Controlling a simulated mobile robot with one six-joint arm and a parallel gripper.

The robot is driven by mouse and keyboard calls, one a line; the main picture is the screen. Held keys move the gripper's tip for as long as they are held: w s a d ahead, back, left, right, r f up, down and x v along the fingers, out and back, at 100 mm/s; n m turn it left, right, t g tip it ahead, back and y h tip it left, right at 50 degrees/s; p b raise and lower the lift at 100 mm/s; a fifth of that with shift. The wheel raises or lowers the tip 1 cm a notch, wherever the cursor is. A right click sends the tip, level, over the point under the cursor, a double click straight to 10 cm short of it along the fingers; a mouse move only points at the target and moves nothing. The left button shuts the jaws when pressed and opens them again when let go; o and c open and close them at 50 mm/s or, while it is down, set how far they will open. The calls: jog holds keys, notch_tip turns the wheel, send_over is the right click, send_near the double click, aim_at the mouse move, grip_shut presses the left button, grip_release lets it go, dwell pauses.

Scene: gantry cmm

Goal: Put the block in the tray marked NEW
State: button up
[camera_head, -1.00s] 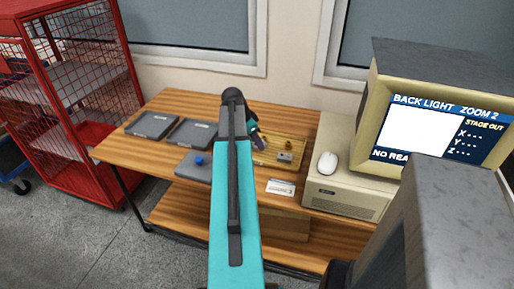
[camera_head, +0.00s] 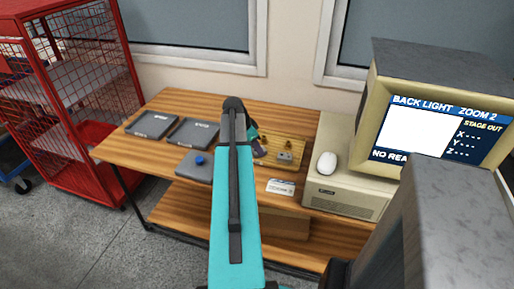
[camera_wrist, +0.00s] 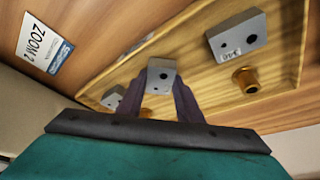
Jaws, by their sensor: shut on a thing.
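My gripper (camera_wrist: 160,83) is shut on a grey block (camera_wrist: 161,72) with a dark hole in its face, over a wooden board (camera_wrist: 195,65). I cannot tell whether the block still touches the board. In the head view my gripper (camera_head: 259,150) is at the board's left part, and the arm hides much around it. Two dark grey trays, a left one (camera_head: 151,125) and a right one (camera_head: 193,133), lie at the table's back left. Their labels are too small to read.
Another grey block (camera_wrist: 238,34) and a brass peg (camera_wrist: 245,79) are on the board, with a third block (camera_wrist: 112,97) beyond. A plate with a blue knob (camera_head: 199,160) lies before the trays.

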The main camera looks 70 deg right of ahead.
jog(key=shift+f, duration=0.2)
jog(key=o, duration=1.1)
jog(key=shift+r, duration=0.3)
jog(key=shift+b+v, duration=0.55)
jog(key=shift+v, duration=5.35)
